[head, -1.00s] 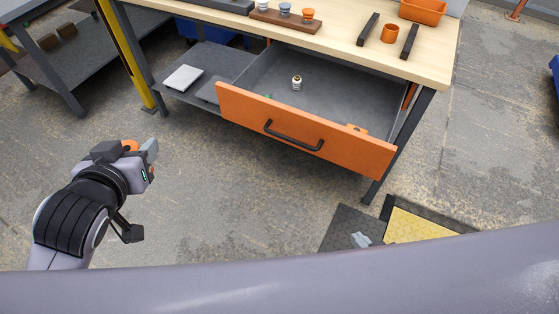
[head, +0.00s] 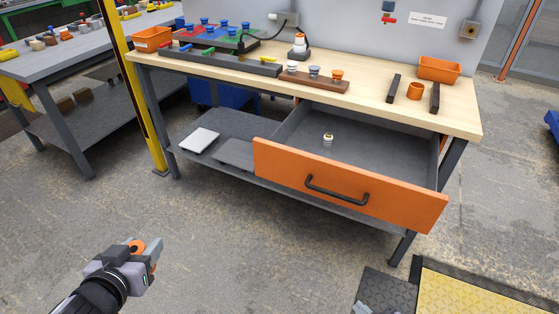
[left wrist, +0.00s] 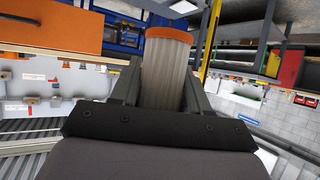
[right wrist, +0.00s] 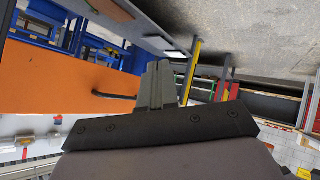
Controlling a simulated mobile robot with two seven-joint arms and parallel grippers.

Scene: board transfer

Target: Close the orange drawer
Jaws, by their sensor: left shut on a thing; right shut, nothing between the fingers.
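The orange drawer (head: 340,188) stands pulled out under the wooden bench top. Its black bar handle (head: 336,190) faces me, and it also shows in the right wrist view (right wrist: 114,96). A small white-and-metal bulb-like part (head: 328,140) stands inside the drawer. My left gripper (head: 152,254) is left of and in front of the drawer, well apart from it. It is shut on a grey ribbed cylinder with an orange end (left wrist: 166,70). My right gripper (right wrist: 158,72) is shut and empty, apart from the handle. Only its tips show at the bottom edge of the head view (head: 362,308).
The bench top (head: 350,100) carries a brown block with several knobs (head: 314,78), an orange bin (head: 439,69) and dark bars. A grey lower shelf (head: 225,140) lies left of the drawer. A yellow-black mat (head: 470,295) lies at lower right.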

